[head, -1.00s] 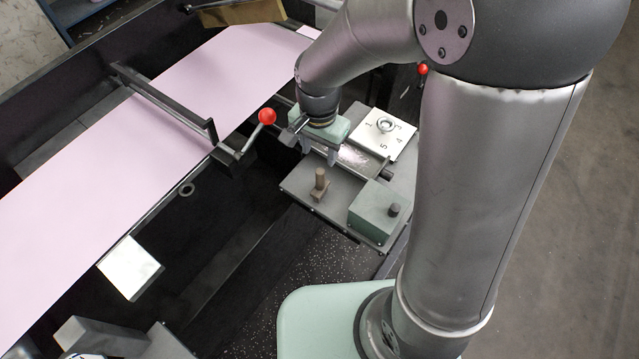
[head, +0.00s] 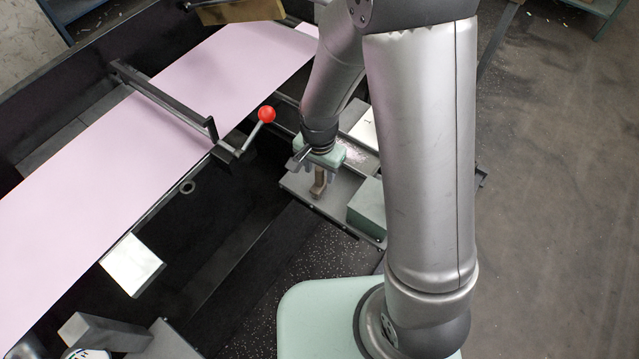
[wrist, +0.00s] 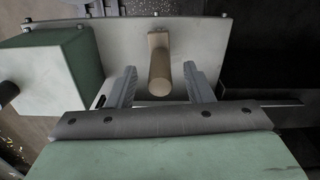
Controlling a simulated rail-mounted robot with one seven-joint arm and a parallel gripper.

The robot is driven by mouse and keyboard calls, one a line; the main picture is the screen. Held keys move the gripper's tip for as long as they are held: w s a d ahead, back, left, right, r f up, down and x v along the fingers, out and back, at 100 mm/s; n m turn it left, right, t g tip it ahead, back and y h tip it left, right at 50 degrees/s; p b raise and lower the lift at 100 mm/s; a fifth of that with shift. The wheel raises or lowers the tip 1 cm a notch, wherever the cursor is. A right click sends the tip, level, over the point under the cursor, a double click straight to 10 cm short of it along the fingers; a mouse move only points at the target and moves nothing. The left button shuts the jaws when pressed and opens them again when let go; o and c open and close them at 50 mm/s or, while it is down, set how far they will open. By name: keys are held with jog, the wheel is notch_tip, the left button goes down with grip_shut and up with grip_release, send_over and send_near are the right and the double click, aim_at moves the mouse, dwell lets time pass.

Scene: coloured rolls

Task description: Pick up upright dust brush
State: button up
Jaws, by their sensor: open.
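The dust brush (head: 319,188) stands upright on a grey metal plate, a small tan-brown piece with a round-topped handle. In the wrist view the brush (wrist: 160,68) shows from above, with its round handle end towards me and its base on the plate. My gripper (head: 318,172) is over the brush in the head view and covers its upper part. In the wrist view my gripper (wrist: 158,84) is open, with one finger on each side of the handle and a gap on both sides.
A green box (head: 367,208) stands on the plate close to the brush; it fills the left of the wrist view (wrist: 50,65). A lever with a red knob (head: 266,114) rises left of my gripper, beside the pink sheet (head: 110,150). A dark gap lies left of the plate.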

grip_shut()
jog(key=shift+r, duration=0.15)
